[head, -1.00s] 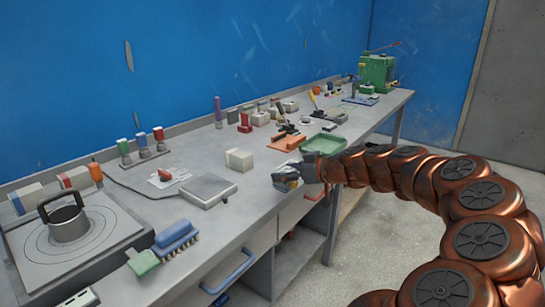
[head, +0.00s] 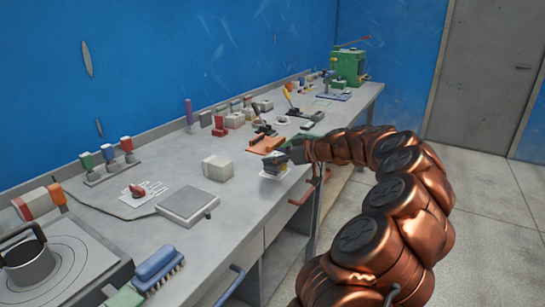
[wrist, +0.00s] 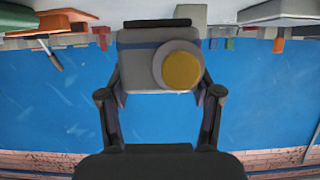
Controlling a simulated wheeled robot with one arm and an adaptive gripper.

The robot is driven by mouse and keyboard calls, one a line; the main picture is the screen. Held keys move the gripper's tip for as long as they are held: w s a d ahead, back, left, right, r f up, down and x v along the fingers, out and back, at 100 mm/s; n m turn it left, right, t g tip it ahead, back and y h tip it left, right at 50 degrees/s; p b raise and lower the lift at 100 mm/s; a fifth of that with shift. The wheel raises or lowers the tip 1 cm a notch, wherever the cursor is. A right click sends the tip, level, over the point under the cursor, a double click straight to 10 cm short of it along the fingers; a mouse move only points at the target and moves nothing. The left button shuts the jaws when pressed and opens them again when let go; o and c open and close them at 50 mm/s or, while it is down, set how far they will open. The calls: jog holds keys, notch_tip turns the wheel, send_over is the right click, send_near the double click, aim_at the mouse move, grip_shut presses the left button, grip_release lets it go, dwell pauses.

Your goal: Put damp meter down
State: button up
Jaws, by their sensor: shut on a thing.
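The damp meter (wrist: 160,62) is a grey box with a blue stripe and a round yellow face in the wrist view. My gripper (wrist: 158,95) is shut on it, with one finger on each side. In the head view the meter (head: 273,164) is small and dark, at the front edge of the bench, at the end of my arm. My gripper (head: 286,156) hides part of it there. A pale patch shows just under the meter. I cannot tell whether the meter touches the bench top.
The grey bench (head: 240,203) runs back along a blue wall. A white block (head: 218,168) and a flat grey plate (head: 187,205) stand left of my gripper. An orange tray (head: 265,144) is just behind it. A green tray (head: 309,138) is partly hidden by my arm.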

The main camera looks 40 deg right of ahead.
jog(key=shift+w+d+f+p, duration=0.1)
jog(key=shift+w+d+p, duration=0.1)
jog(key=shift+w+d, duration=0.7)
jog(key=shift+w+d+f+p, duration=0.15)
jog(key=shift+w+d, duration=0.5)
jog(key=shift+w, duration=0.5)
jog(key=shift+w+d+f+p, duration=0.1)
jog(key=shift+w+d+p, duration=0.1)
jog(key=shift+w+d, duration=0.7)
jog(key=shift+w+f, duration=0.1)
jog(key=shift+w, duration=0.1)
jog(key=shift+a+f+p, duration=0.1)
jog(key=shift+f+p, duration=0.2)
jog(key=shift+f, duration=1.35)
jog(key=shift+f+b, duration=0.2)
jog(key=shift+b, duration=0.2)
jog(key=o, duration=1.6)
jog(key=shift+r+p, duration=0.2)
jog(key=shift+p, duration=0.15)
jog(key=shift+s+r, duration=0.1)
jog(key=shift+s, duration=0.05)
jog(key=b+v, duration=0.1)
jog(key=v, duration=1)
jog(key=shift+s, duration=0.35)
